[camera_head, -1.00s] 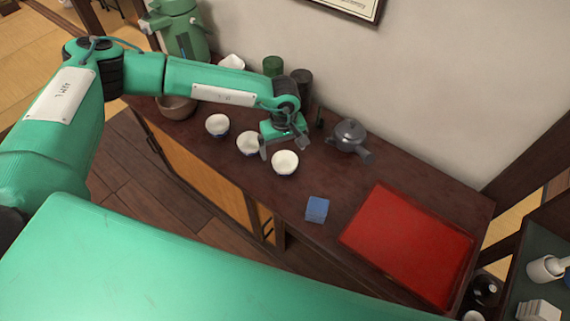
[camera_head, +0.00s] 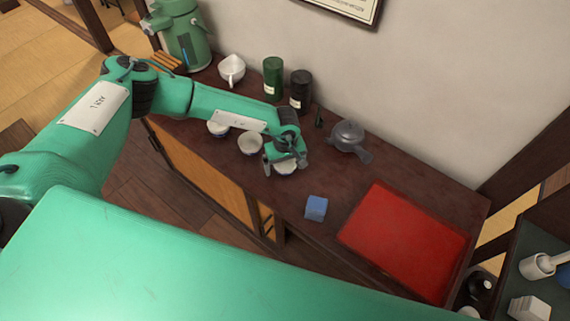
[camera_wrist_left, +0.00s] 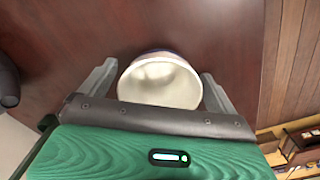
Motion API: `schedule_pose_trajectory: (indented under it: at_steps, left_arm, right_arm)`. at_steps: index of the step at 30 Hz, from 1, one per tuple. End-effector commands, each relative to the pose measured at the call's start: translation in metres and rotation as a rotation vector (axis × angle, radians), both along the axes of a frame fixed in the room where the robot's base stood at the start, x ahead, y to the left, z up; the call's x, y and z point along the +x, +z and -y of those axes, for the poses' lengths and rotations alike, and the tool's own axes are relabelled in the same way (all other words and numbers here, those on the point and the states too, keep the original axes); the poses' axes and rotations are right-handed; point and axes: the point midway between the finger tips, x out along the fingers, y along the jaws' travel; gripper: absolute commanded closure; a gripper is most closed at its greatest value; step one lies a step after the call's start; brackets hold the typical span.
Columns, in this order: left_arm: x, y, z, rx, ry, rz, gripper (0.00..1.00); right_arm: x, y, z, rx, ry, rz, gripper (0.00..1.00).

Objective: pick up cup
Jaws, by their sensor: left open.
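Three white cups with dark blue outsides stand in a row on the dark wooden counter: a left cup (camera_head: 217,129), a middle cup (camera_head: 250,144) and a right cup (camera_head: 285,168). My left gripper (camera_head: 286,165) is over the right cup and hides part of it. In the left wrist view this cup (camera_wrist_left: 159,82) sits between the two open fingers (camera_wrist_left: 158,88), with a small gap on each side. My right gripper is not in view.
Green (camera_head: 273,78) and black (camera_head: 301,88) canisters, a white pitcher (camera_head: 231,69) and a green air pot (camera_head: 183,35) stand behind. The counter (camera_head: 290,208) is bare near the cube.

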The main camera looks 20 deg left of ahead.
Motion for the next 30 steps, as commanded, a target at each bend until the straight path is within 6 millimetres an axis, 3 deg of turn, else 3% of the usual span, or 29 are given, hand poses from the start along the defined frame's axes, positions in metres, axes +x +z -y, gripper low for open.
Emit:
schedule_pose_trajectory:
  at_steps: [1,8,17,22,26,30]
  left_arm:
    - [0.0,0.0,0.0,0.0,0.0,0.0,0.1]
    - [0.0,0.0,0.0,0.0,0.0,0.0,0.55]
    - [0.0,0.002,0.0,0.0,0.0,0.0,0.56]
    - [0.001,0.014,0.0,0.0,0.0,0.001,0.56]
    - [0.001,0.037,0.0,-0.003,-0.001,0.003,0.56]
    - [0.002,0.075,0.0,-0.004,0.0,0.005,0.56]
  right_arm:
    - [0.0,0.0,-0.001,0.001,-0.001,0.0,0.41]
    - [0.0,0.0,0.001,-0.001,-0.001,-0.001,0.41]
    - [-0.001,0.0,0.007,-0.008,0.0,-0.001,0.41]
    - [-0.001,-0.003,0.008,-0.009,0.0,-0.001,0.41]
    - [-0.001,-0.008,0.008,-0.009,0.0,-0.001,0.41]
    - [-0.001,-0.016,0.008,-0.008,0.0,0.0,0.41]
